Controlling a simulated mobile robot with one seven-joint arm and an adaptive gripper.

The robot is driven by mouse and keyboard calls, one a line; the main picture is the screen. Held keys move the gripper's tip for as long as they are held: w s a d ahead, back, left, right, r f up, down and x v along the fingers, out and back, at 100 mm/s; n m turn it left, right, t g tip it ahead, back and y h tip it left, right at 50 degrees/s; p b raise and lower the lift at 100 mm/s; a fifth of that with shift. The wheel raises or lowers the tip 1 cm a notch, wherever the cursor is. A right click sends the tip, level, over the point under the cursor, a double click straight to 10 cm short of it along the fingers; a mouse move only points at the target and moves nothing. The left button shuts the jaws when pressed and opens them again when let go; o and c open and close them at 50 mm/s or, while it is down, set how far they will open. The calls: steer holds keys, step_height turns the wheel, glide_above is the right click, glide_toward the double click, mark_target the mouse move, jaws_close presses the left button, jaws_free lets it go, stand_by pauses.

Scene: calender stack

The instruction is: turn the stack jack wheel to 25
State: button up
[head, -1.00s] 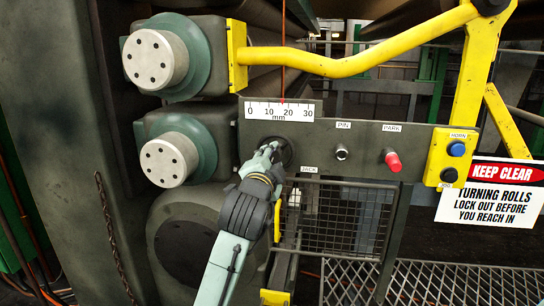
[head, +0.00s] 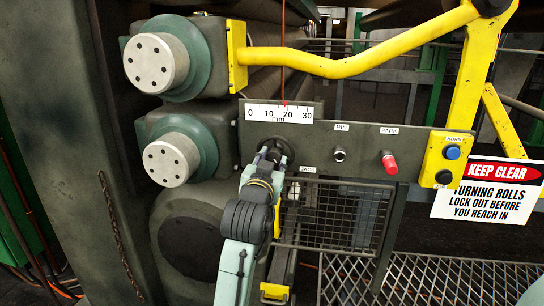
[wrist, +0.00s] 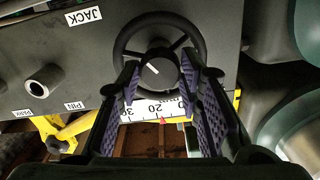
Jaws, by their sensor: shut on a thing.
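The jack wheel (wrist: 158,17) is a dark handwheel with spokes and a white mark on its hub, beside the JACK label (wrist: 84,16). It also shows in the head view (head: 285,146), partly hidden by my gripper (head: 267,157). My gripper (wrist: 162,66) is shut on the wheel, with one ridged purple finger on each side of the hub. The white mm scale (head: 278,112) runs from 0 to 30. Its red pointer (head: 285,103) stands a little below 20. The pointer also shows in the wrist view (wrist: 163,121).
Right of the wheel are the PIN knob (head: 340,154), the red PARK knob (head: 389,162) and a yellow horn box (head: 447,160). A yellow rail (head: 350,67) crosses above. Roll ends (head: 171,162) stand close on the left. A mesh guard (head: 335,215) is below.

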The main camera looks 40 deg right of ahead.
steer(key=n+p, duration=0.3)
steer(key=n, duration=0.2)
steer(key=shift+r+n, duration=0.1)
steer(key=shift+n, duration=0.2)
steer(key=n+p, duration=0.2)
steer(key=n, duration=0.4)
steer(key=shift+p, duration=0.35)
steer(key=n, duration=0.5)
steer(key=shift+n, duration=0.4)
steer(key=n, duration=1.2)
steer(key=shift+n, duration=0.4)
steer(key=n, duration=1.1)
steer(key=shift+s+d+n, duration=0.15)
steer(key=shift+n, duration=0.15)
steer(key=n+b, duration=0.2)
steer(key=n, duration=0.3)
